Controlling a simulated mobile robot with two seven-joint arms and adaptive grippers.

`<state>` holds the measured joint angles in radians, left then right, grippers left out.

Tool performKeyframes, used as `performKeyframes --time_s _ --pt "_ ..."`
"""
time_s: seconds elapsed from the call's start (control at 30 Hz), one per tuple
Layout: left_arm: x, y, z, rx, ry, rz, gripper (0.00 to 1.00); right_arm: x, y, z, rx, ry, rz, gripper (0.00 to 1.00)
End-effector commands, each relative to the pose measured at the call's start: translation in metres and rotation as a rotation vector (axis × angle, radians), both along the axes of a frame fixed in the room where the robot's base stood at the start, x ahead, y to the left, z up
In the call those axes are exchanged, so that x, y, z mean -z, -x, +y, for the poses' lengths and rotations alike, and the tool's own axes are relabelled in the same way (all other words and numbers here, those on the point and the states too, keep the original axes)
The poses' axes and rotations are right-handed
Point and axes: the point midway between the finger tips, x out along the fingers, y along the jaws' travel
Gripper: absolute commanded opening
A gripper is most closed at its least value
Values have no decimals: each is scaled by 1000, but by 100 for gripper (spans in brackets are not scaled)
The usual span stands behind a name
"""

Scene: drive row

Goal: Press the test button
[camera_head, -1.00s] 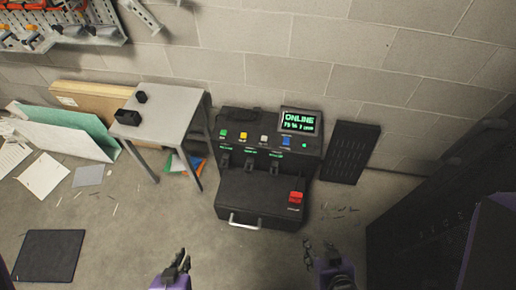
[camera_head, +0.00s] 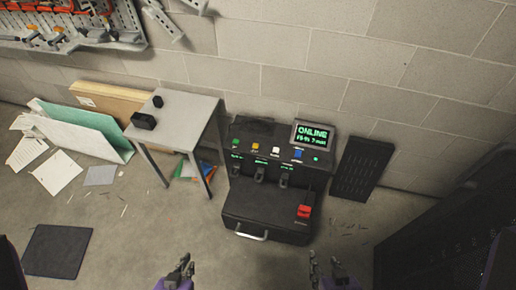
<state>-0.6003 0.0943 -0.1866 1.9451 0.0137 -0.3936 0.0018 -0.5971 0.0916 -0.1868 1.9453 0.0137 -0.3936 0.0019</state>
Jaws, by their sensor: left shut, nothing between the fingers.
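A black console (camera_head: 265,206) stands on the floor against the wall. Its upper panel has a row of small coloured buttons: green (camera_head: 235,142), orange (camera_head: 255,146), white (camera_head: 276,150) and blue (camera_head: 297,153). Their labels are too small to read, so I cannot tell which is the test button. A lit screen (camera_head: 313,135) reads "ONLINE". A red part (camera_head: 304,211) sits at the front right. My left gripper (camera_head: 183,265) is shut and empty, at the bottom, left of the console. My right gripper (camera_head: 326,263) is open and empty, at the bottom, below the console's right side. Neither touches it.
A small grey table (camera_head: 185,112) with two black items stands left of the console. A dark vented panel (camera_head: 362,168) leans on the wall at right. A dark cabinet (camera_head: 430,245) fills the lower right. Boards, papers and a black mat (camera_head: 57,250) lie at left.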

Motion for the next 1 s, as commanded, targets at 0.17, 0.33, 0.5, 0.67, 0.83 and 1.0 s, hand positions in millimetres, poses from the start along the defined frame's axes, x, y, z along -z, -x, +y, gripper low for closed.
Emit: performKeyframes --time_s 0.17,0.33,0.5,0.67,0.83,1.0 --pt "0 0 -1 -2 2 0 0 -1 -2 0 -1 -1 -3 40" --pt "0 1 -2 -7 5 2 0 0 -1 1 1 -1 -2 40" --pt "0 2 -3 -9 7 2 0 1 2 1 4 -2 3 35" --pt "0 2 -3 -9 7 2 0 2 7 0 6 -2 11 14" --pt "0 2 -2 -8 6 2 0 3 9 -1 6 -1 14 0" --pt "1 2 -1 -4 3 3 0 2 8 0 6 -1 12 0"
